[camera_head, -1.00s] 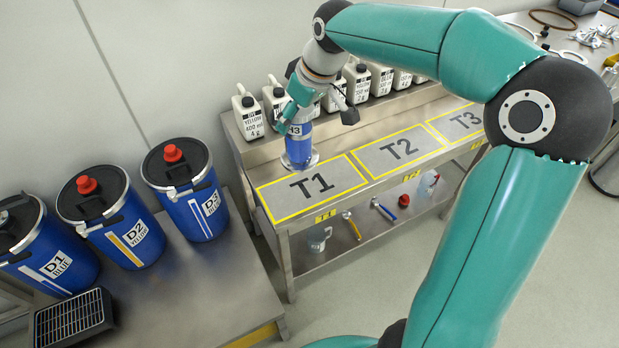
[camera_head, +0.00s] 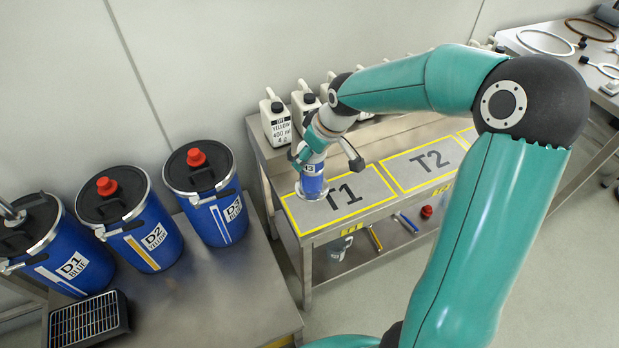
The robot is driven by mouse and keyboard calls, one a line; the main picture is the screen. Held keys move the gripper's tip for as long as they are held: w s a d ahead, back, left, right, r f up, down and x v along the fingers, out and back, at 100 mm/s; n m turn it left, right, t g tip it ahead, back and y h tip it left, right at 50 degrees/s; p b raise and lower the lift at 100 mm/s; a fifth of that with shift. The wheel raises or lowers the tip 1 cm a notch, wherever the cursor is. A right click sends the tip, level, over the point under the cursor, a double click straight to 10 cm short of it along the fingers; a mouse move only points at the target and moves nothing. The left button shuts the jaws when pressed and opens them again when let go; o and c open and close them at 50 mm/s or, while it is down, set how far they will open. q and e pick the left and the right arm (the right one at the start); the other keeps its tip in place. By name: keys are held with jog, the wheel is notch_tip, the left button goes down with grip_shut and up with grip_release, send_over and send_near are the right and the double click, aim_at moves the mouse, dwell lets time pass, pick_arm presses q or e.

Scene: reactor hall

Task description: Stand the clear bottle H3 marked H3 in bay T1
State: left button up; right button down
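The clear bottle H3 (camera_head: 313,187), filled with blue liquid, is upright at the left part of bay T1 (camera_head: 352,197), a grey panel with a yellow outline. Its base looks to be inside the outline; I cannot tell whether it touches the surface. My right gripper (camera_head: 309,163) is around the bottle's upper part and appears shut on it, covering the top and most of its label. My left gripper is not in view.
White jugs (camera_head: 276,122) stand in a row behind the bays. Bay T2 (camera_head: 428,163) is clear. Blue drums D1 (camera_head: 62,262), D2 (camera_head: 150,243) and D3 (camera_head: 222,215) stand on the left bench. Tools lie on the lower shelf.

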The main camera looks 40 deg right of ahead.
aim_at(323, 160)
notch_tip(323, 160, down, 8)
jog(key=shift+r, duration=0.1)
dwell(0.4)
jog(key=shift+c, duration=1)
grip_release()
jog(key=v, duration=1.1)
jog(key=shift+r, duration=0.25)
jog(key=shift+s+r, duration=0.2)
jog(key=shift+r, duration=0.05)
